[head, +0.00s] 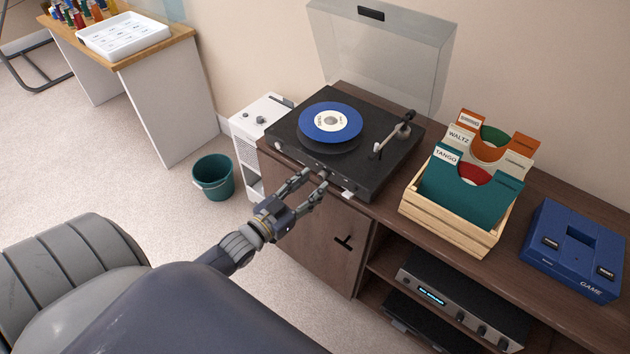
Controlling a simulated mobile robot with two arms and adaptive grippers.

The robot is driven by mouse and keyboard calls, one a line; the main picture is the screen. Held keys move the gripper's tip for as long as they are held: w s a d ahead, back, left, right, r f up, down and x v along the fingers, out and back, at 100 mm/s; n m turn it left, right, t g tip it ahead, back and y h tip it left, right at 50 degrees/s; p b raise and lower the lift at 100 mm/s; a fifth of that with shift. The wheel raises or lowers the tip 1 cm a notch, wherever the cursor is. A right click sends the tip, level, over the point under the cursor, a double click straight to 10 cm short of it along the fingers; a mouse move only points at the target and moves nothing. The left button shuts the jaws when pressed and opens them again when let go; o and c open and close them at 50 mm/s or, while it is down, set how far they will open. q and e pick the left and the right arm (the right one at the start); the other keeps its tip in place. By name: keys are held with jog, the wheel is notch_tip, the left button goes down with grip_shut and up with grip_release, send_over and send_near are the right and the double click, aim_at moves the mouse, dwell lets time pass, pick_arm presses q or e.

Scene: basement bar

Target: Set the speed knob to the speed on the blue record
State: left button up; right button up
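The blue record (325,126) lies on the platter of a black turntable (388,163) on the wooden cabinet. Its white label carries print too small to read. The tonearm (395,134) is to the right of the record. Small controls line the turntable's front edge, among them a round light knob (278,146) at the left corner. Which one is the speed knob and its setting cannot be read. My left gripper (314,179) is at the middle of that front edge, fingers apart, close to a small control; contact cannot be told. My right gripper is not in view.
The clear lid (385,55) stands raised behind the turntable. A wooden crate (450,228) of record sleeves and a blue game console (573,250) stand to the right. A teal bin (213,178) and a white unit (262,112) are left of the cabinet.

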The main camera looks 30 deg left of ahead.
pick_arm(q)
jog(key=shift+w+d+f, duration=0.1)
jog(key=shift+w, duration=0.95)
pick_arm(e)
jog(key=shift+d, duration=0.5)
pick_arm(q)
grip_shut()
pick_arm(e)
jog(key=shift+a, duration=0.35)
